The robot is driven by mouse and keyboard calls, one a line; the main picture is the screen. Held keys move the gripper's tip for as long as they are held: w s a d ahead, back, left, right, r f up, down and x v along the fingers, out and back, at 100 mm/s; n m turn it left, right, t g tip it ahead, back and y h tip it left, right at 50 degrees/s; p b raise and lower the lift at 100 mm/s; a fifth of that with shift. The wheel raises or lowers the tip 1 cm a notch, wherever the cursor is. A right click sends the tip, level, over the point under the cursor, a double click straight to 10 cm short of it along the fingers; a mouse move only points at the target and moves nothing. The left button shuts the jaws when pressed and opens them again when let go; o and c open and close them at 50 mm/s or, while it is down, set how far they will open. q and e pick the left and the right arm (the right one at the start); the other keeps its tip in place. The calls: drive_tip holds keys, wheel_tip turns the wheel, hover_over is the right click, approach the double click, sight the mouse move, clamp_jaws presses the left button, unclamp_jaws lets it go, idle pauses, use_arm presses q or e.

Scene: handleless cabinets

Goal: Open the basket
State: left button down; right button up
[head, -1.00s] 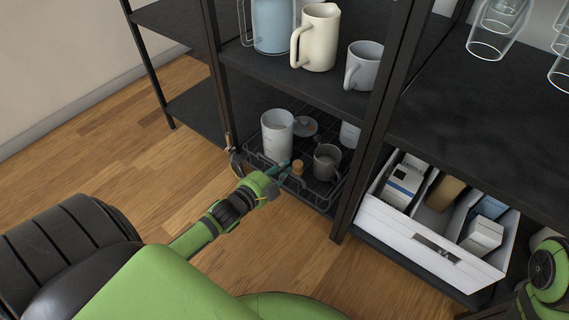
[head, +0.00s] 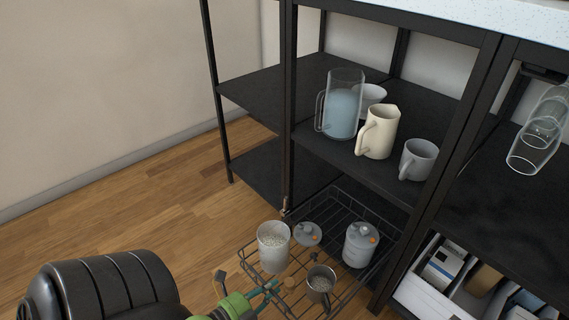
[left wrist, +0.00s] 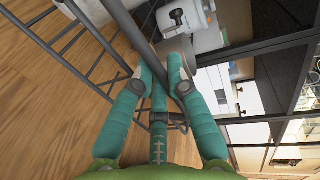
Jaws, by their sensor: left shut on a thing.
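The basket (head: 342,212) is a dark wire basket at the bottom of the black shelf unit. It is pulled partly out over the wood floor in the head view, with its back still under the shelf. My left gripper (head: 268,289) is at its front edge. In the left wrist view, the teal fingers of my left gripper (left wrist: 168,66) are shut on a dark bar of the basket (left wrist: 128,32). The basket holds a white canister (head: 273,248), a grey lidded jar (head: 360,245), a grey mug (head: 320,284) and a round lid (head: 308,234). My right gripper is out of view.
A blue-filled pitcher (head: 342,112), a cream jug (head: 379,134) and a grey mug (head: 418,160) stand on the shelf above. A white drawer with boxes (head: 425,297) is at the lower right. Wood floor (head: 150,220) is clear on the left.

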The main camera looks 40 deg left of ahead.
use_arm(q)
drive_tip(key=shift+f+v, duration=0.15)
drive_tip(key=shift+v, duration=0.75)
drive_tip(key=shift+f+v, duration=0.2)
drive_tip(key=shift+v, duration=0.65)
drive_tip(key=shift+s, duration=0.1)
drive_tip(key=c, duration=1.5)
unclamp_jaws()
drive_tip(key=v, duration=1.2)
drive_tip(key=shift+r, duration=0.1)
